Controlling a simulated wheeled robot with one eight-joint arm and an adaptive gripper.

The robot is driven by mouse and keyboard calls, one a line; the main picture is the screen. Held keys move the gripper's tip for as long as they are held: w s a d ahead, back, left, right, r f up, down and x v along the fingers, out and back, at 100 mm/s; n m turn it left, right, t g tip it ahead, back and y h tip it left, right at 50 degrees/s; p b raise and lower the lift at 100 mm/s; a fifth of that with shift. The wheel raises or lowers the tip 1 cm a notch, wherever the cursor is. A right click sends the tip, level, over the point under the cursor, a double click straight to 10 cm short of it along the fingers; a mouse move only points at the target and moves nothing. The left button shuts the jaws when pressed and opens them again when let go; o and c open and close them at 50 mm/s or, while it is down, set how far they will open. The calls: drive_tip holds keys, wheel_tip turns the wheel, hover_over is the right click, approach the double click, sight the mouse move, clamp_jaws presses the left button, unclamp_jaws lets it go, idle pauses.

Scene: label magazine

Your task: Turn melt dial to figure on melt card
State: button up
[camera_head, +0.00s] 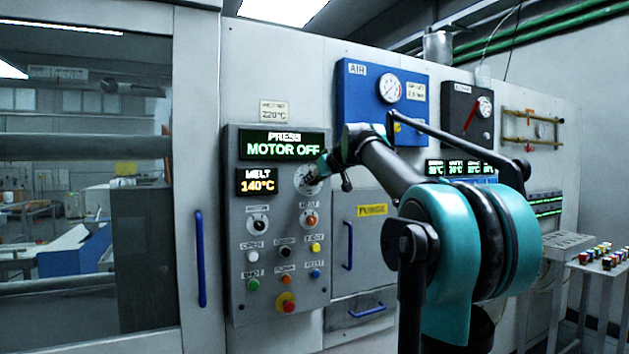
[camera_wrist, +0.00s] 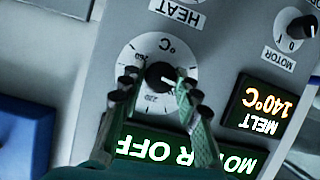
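The melt dial (camera_head: 307,180) is a black knob on a white round scale on the grey control panel, partly behind my gripper in the head view. In the wrist view, upside down, the dial (camera_wrist: 160,74) has a white pointer toward the right and slightly down. My gripper (camera_wrist: 157,80) is open, one finger on each side of the knob; I cannot tell whether they touch it. My gripper (camera_head: 322,168) also shows in the head view. The melt card (camera_head: 274,112) above the panel reads 220°C. The melt display (camera_head: 261,181) reads 140°C.
The press display (camera_head: 283,146) reads MOTOR OFF. Below are the motor knob (camera_head: 259,225), the heat knob (camera_head: 310,220), several coloured buttons and a red stop button (camera_head: 286,303). A blue door handle (camera_head: 201,258) stands left. A purge door with a blue handle (camera_head: 349,245) is right.

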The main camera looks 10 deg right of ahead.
drive_tip(key=c, duration=0.4)
drive_tip(key=shift+o, duration=0.2)
drive_tip(key=m, duration=0.1)
drive_tip(key=m+y, duration=0.1)
drive_tip(key=shift+d+m+y, duration=0.2)
drive_tip(key=shift+m+y, duration=0.1)
drive_tip(key=shift+w+f+m+y, duration=0.1)
drive_tip(key=shift+m+y, duration=0.8)
drive_tip(key=shift+m, duration=0.3)
drive_tip(key=m+y, duration=0.2)
drive_tip(key=m, duration=0.1)
drive_tip(key=shift+d+f, duration=0.1)
drive_tip(key=shift+f, duration=0.05)
drive_tip(key=shift+m+y, duration=0.6)
drive_tip(key=shift+m, duration=1.1)
drive_tip(key=shift+t, duration=0.3)
